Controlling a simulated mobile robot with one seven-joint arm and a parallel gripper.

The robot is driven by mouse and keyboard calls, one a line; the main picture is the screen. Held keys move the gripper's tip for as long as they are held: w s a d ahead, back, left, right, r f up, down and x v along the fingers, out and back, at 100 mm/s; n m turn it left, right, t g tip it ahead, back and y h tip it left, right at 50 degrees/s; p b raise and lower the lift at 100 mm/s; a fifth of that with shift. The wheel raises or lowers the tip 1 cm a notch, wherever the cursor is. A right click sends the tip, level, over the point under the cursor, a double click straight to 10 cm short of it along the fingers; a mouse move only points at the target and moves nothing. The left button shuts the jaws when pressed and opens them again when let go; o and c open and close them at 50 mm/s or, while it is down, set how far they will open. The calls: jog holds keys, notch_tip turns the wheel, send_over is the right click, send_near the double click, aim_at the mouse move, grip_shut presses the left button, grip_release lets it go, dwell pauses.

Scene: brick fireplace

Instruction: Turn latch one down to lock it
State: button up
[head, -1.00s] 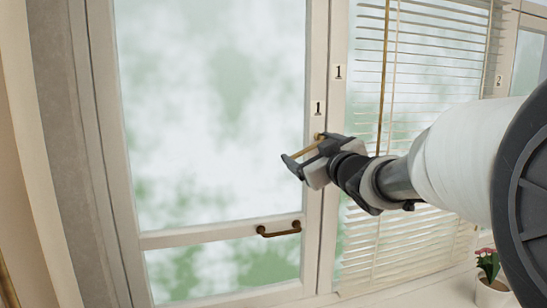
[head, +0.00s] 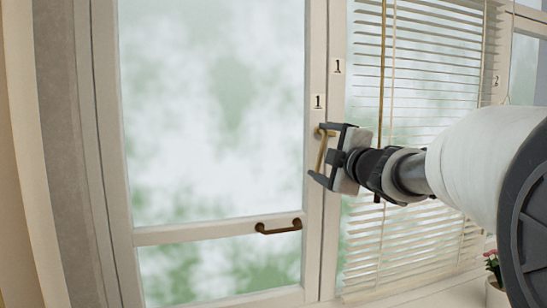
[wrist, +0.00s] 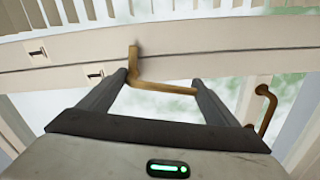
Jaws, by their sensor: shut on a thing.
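Latch one is a brass L-shaped handle (head: 321,153) on the window frame's upright, below a plate marked 1 (head: 318,101). Its lever points nearly straight down, tilted slightly left at its lower end. My gripper (head: 323,156) is shut on the lever, one finger near its pivot end and the other near its free end. In the wrist view, the latch's stem (wrist: 133,60) rises from the frame and the lever spans between the two fingertips (wrist: 160,82). The fingers hide parts of the lever's ends.
A dark brass pull handle (head: 278,227) is on the lower rail of the window. Blinds (head: 430,60) with a hanging cord cover the window to the right. A potted flower (head: 493,268) stands on the sill at lower right, partly behind my arm.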

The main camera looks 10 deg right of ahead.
jog(key=shift+w+d+f+n+b, duration=0.1)
jog(key=shift+d+f+n+b, duration=0.15)
jog(key=shift+n, duration=0.4)
jog(key=shift+w+d+f+n+b, duration=0.1)
jog(key=shift+f+n+b, duration=0.2)
jog(key=shift+n, duration=0.35)
jog(key=o, duration=1.4)
jog(key=shift+r, duration=0.15)
jog(key=shift+d+r, duration=0.1)
jog(key=shift+s, duration=0.1)
